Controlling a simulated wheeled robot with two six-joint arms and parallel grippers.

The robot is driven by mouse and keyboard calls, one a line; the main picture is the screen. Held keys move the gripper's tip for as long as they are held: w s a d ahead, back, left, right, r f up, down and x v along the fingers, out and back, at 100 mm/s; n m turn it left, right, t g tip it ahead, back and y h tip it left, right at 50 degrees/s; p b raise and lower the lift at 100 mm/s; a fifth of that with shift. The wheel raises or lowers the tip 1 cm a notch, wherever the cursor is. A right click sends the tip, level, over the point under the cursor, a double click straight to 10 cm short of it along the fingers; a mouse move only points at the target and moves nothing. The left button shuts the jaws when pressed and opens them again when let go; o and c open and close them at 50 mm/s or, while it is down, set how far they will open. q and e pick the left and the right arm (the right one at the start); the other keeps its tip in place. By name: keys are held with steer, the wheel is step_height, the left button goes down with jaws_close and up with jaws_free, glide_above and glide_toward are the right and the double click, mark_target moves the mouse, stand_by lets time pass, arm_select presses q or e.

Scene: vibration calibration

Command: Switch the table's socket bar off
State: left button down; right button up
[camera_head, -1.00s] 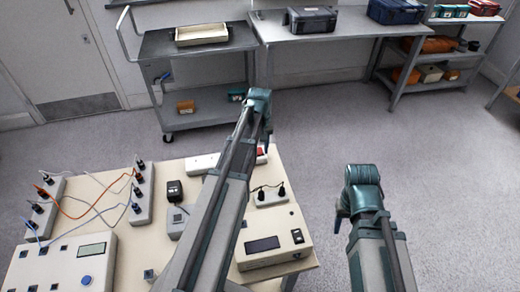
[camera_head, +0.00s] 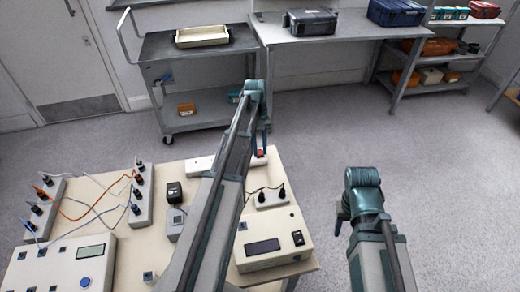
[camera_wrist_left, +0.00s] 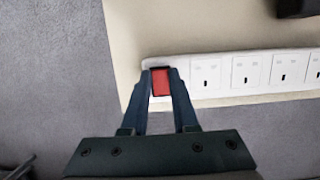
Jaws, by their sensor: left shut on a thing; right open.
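The white socket bar (camera_head: 198,165) lies along the far edge of the table (camera_head: 175,250), its middle hidden behind my left arm. In the left wrist view the bar (camera_wrist_left: 207,72) shows a row of sockets with a red switch (camera_wrist_left: 161,82) at its left end. The switch also shows in the head view (camera_head: 259,153). My left gripper (camera_wrist_left: 160,76) points down at the switch, its two fingers close on either side and shut on it. My right gripper (camera_head: 341,217) is open and empty, off the table's right side; its fingers are partly hidden.
A beige box with a dark display (camera_head: 270,262) and a small socket block with black plugs (camera_head: 268,197) sit near my left arm. Wired terminal strips (camera_head: 143,195) and a meter box (camera_head: 70,268) stand at left. The floor right of the table is clear.

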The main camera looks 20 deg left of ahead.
arm_select(q)
steer(key=c, duration=0.7)
jaws_free()
steer(key=shift+r, duration=0.1)
steer(key=p+v, duration=1.3)
steer(key=shift+a+r, duration=0.1)
steer(key=shift+r, duration=0.2)
